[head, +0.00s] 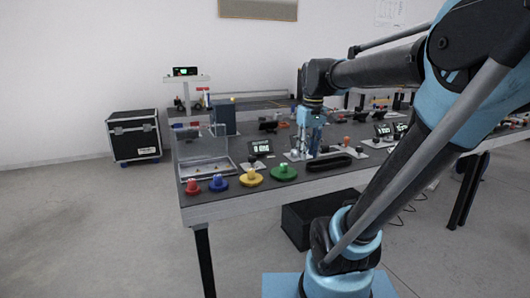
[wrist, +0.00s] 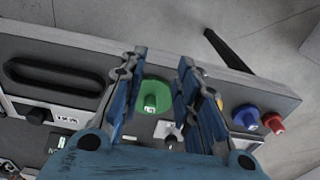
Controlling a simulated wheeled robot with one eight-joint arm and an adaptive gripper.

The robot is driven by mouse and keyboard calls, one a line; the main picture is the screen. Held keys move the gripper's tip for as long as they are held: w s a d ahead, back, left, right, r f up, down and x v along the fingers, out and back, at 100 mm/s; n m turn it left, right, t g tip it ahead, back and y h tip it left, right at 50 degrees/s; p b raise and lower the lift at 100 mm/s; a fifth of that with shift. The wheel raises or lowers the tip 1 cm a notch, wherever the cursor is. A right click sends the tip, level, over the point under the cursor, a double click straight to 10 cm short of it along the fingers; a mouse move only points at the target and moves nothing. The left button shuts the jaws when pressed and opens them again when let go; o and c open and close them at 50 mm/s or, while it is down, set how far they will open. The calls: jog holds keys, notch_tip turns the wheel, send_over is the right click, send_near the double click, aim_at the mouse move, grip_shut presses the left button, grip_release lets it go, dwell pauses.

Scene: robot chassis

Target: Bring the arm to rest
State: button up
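My arm reaches from the right over the table in the head view. My gripper (head: 312,140) points down above the table's equipment, behind the row of coloured knobs. In the wrist view my gripper (wrist: 158,75) has its two blue fingers spread apart, with nothing between them. The green knob (wrist: 152,95) shows through the gap, below the fingers. The green knob also shows in the head view (head: 284,172), in front and to the left of my gripper. The fingertips look apart from the table surface, but the exact height is hard to tell.
A yellow knob (head: 251,177), blue knob (head: 218,184) and red knob (head: 192,187) line the table's front edge (head: 240,202). A black oblong handle (head: 329,163) and a small display (head: 261,147) sit close by. A black case (head: 134,136) stands left on open floor.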

jog(key=s+d+f+m, duration=0.2)
jog(key=s+f, duration=0.4)
jog(key=f, duration=0.3)
jog(key=s+d+f+m+t, duration=0.1)
jog(key=s+d+f+m, duration=0.1)
jog(key=s+f, duration=0.5)
notch_tip(320, 180, down, 2)
jog(key=shift+d+f, duration=0.1)
jog(key=shift+d, duration=0.15)
jog(key=shift+a, duration=0.15)
